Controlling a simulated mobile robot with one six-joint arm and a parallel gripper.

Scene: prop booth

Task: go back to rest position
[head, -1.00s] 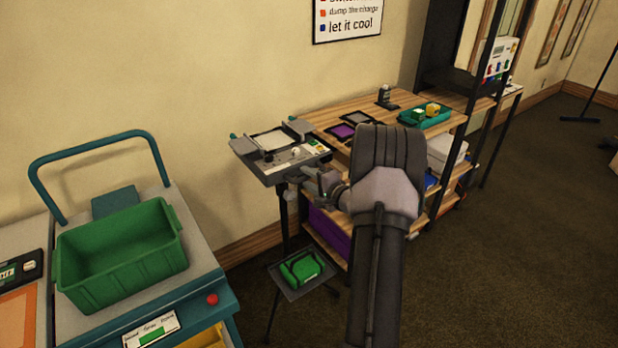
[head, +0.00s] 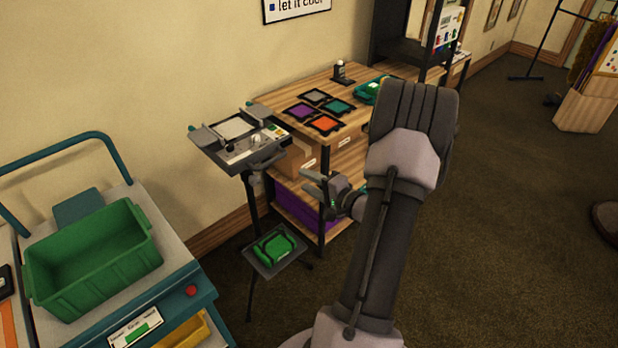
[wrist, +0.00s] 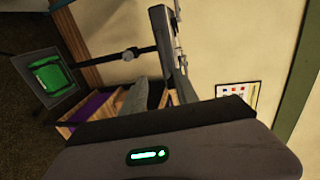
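My gripper (head: 322,184) is in the air in front of the wooden bench, to the right of the stand-mounted machine (head: 240,140) and below its level. In the wrist view my gripper (wrist: 160,90) shows two grey fingers apart with nothing held between them, so it is open. The arm is bent, its large dark elbow high in front of the bench and covering part of it. In the wrist view the machine on its stand (wrist: 160,38) appears sideways beyond the fingers.
A small tray (head: 262,262) with a green item sits low on the stand. A green bin (head: 95,262) rests on a cart at left. The wooden bench (head: 285,97) holds coloured square frames and a teal tray (head: 368,92). Carpet at right is open.

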